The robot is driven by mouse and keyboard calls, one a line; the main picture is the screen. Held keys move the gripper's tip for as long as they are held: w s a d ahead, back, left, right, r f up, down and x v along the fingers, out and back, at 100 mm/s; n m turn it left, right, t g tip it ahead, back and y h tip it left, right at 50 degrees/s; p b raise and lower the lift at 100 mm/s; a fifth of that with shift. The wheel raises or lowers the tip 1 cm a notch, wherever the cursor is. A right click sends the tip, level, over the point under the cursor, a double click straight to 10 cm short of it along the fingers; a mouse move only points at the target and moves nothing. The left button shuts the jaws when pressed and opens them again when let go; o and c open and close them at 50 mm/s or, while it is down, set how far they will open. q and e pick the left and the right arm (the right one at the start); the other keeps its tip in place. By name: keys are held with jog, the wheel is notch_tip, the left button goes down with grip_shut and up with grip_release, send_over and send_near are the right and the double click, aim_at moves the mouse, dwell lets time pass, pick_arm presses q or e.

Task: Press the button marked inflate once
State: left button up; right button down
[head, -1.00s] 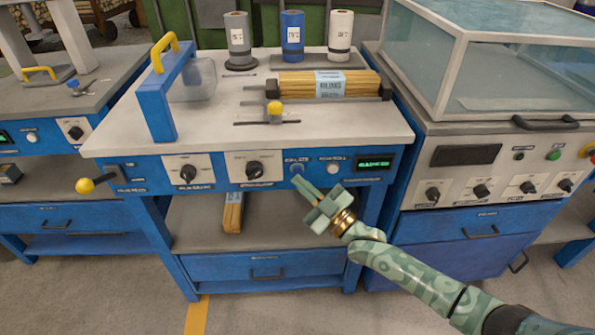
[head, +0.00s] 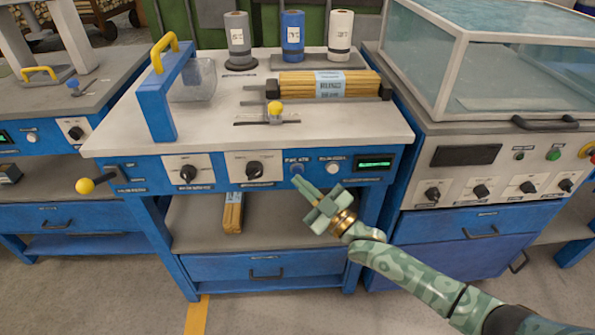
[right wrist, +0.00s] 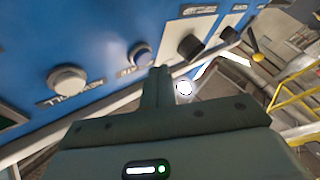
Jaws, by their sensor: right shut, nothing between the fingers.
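The blue front panel (head: 215,173) of the middle bench holds two round push buttons. The blue button (head: 297,169) is just beyond my right fingertips; its label above is too blurred to read surely. A white button (head: 332,167) sits to its right. In the right wrist view the blue button (right wrist: 142,55) is close past the fingertips, and the white button (right wrist: 68,80) is at left. My right gripper (head: 299,182) is shut and empty, pointing at the blue button; I cannot tell whether it touches. My left gripper is not in view.
Two black knobs (head: 188,174) (head: 254,169) and a green-lit display (head: 375,163) share the panel. A yellow-knobbed lever (head: 85,186) sticks out at left. A bundle of wooden sticks (head: 325,84) lies on the bench top (head: 215,122). Another machine with a clear cover (head: 500,60) stands at right.

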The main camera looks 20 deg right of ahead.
jog(key=shift+w+d, duration=0.15)
jog(key=shift+w, duration=0.3)
jog(key=shift+w+d+b, duration=0.1)
jog(key=shift+w+b, duration=0.2)
jog(key=shift+b, duration=0.05)
dwell(0.6)
dwell(0.4)
jog(key=shift+s+a+p, duration=0.25)
jog(key=shift+s+p, duration=0.3)
jog(key=shift+s, duration=0.2)
